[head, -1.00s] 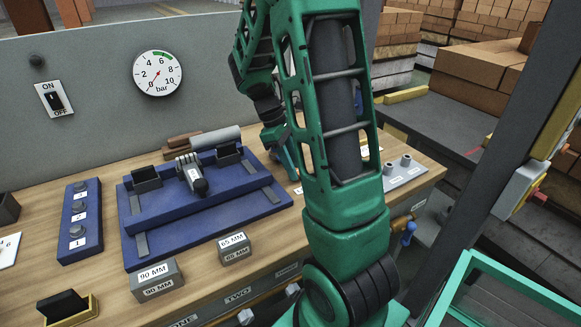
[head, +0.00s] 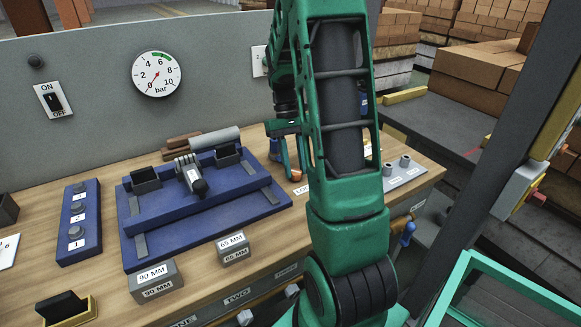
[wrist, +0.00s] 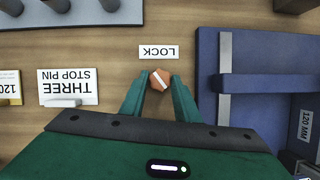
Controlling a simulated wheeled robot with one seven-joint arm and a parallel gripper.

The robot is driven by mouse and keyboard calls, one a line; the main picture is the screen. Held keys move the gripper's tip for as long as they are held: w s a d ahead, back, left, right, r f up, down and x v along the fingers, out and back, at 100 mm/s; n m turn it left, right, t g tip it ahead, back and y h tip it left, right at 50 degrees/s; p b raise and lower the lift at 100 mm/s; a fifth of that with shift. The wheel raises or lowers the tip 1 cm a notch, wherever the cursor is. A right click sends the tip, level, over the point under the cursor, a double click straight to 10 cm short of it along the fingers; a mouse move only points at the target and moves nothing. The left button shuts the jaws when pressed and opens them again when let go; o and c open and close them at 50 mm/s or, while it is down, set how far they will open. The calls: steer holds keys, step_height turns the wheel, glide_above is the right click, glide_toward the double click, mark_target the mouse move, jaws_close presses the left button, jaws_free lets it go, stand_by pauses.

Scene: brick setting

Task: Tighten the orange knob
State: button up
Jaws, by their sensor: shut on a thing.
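The orange knob (wrist: 159,79) is on the wooden bench top, with a pale line slanting across its face. In the wrist view it sits between the fingertips of my gripper (wrist: 159,84), which is shut on it. A white LOCK label (wrist: 159,52), upside down in the wrist view, lies just beyond the knob. In the head view a bit of the orange knob (head: 297,175) shows beside my gripper (head: 292,165), partly hidden by my arm.
A blue fixture (wrist: 265,120) stands right of the knob. A THREE STOP PIN label (wrist: 68,86) and a grey strip with pegs (wrist: 60,12) lie to the left. In the head view, 65 MM (head: 233,248) and 90 MM (head: 157,281) blocks stand in front of the fixture.

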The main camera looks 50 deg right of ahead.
steer(key=m+y, duration=0.1)
steer(key=m, duration=0.2)
steer(key=m+t+y, duration=0.1)
steer(key=m, duration=0.2)
steer(key=shift+s+d+t, duration=0.1)
steer(key=shift+d+t, duration=0.1)
steer(key=shift+t, duration=0.1)
steer(key=m+t, duration=0.1)
steer(key=m, duration=0.2)
steer(key=m+t, duration=0.1)
steer(key=m, duration=0.2)
steer(key=shift+s+a+y, duration=0.1)
steer(key=shift+y, duration=0.3)
steer(key=shift+m, duration=0.3)
steer(key=o, duration=1)
steer(key=shift+o, duration=0.2)
steer(key=v, duration=1)
steer(key=shift+r, duration=0.4)
